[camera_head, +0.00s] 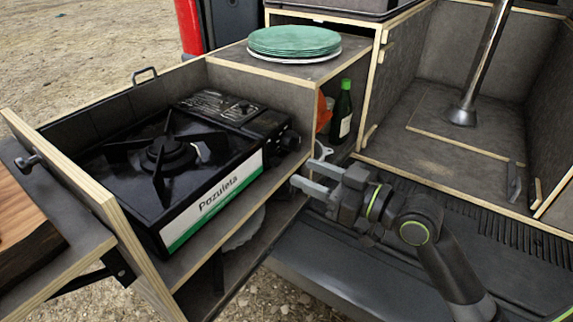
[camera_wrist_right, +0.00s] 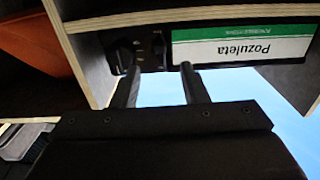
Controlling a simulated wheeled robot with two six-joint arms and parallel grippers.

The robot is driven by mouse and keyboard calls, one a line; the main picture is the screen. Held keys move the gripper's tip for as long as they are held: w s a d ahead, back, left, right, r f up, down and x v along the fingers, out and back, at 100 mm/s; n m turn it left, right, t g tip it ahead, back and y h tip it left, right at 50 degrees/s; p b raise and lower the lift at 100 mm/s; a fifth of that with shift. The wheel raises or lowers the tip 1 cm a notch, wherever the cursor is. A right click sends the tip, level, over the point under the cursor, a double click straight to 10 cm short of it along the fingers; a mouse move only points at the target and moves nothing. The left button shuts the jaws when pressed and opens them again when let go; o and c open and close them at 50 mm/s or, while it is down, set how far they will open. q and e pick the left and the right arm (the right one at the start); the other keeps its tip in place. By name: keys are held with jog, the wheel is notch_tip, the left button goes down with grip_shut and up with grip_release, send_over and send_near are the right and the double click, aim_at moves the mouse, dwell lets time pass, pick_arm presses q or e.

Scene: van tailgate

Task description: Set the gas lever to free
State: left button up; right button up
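The black gas stove (camera_head: 150,185) with a green and white Pozuleta label (camera_head: 215,200) sits in the pull-out at the left. A dark round knob (camera_head: 290,140) is on its front near the right end. The knob (camera_wrist_right: 123,56) also shows in the right wrist view, where the stove is upside down. A small dark part (camera_wrist_right: 158,42) between knob and label may be the gas lever; its setting is too dark to tell. My right gripper (camera_head: 308,167) is open and empty in front of this end, fingers apart. My left gripper is out of view.
Green plates (camera_head: 295,41) are stacked on the shelf above right of the stove. A green bottle (camera_head: 342,110) stands in the compartment below. A wooden side panel (camera_head: 75,175) borders the stove's left. The space before the label is free.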

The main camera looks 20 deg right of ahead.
aim_at(279, 162)
jog(key=shift+x, duration=2.95)
jog(key=shift+c, duration=0.3)
grip_shut()
